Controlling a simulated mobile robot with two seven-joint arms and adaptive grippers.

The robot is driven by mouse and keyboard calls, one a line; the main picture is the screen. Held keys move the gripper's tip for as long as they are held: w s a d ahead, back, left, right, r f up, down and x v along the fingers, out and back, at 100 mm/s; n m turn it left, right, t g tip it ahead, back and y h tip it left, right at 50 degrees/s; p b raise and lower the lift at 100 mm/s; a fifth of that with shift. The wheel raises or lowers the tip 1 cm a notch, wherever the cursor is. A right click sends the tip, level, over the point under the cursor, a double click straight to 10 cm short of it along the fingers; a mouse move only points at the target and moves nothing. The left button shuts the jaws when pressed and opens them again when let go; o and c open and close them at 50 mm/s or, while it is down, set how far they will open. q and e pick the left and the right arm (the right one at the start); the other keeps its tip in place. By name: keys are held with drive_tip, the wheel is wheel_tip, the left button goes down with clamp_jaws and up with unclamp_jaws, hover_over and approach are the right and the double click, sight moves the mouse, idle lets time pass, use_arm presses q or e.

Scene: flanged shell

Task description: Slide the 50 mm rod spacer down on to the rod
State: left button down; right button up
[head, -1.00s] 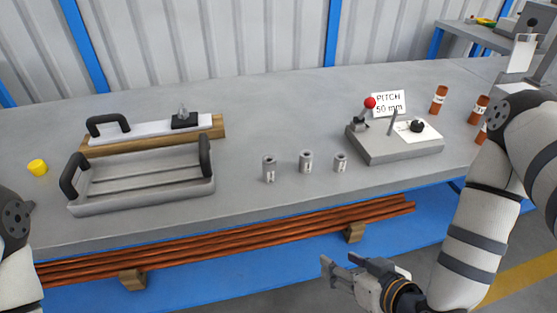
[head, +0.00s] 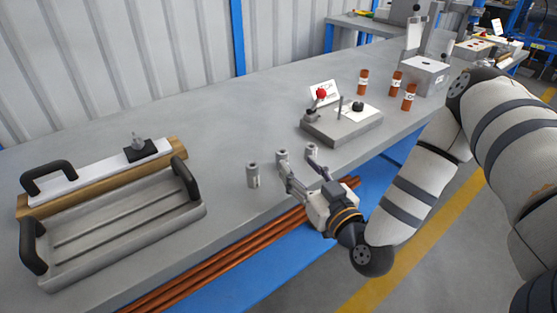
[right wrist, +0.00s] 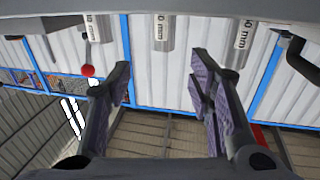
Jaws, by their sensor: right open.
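Three short grey metal cylinders with printed mm labels stand upright near the table's front edge: a left one (head: 253,175), a middle one (head: 282,156) and a right one (head: 311,150). In the right wrist view they show along the top (right wrist: 163,32); their numbers are hard to read, so I cannot tell for sure which is 50 mm. My right gripper (head: 298,167) is open and empty, just in front of the middle and right cylinders. The thin upright rod (head: 340,106) stands on a grey fixture block (head: 335,127). My left gripper is not in view.
The fixture also carries a red-knobbed lever (head: 321,94), a black knob (head: 357,106) and a sign. Several brown labelled cylinders (head: 363,82) stand behind it at right. A handled grey tray (head: 130,235) fills the left. Bare table lies behind the cylinders.

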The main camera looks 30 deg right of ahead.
sight(285, 155)
drive_tip(key=w, duration=0.8)
drive_tip(key=shift+w+d+f+b, duration=0.2)
drive_tip(key=shift+d+f+b, duration=0.05)
drive_tip(key=shift+b, duration=0.15)
clamp_jaws()
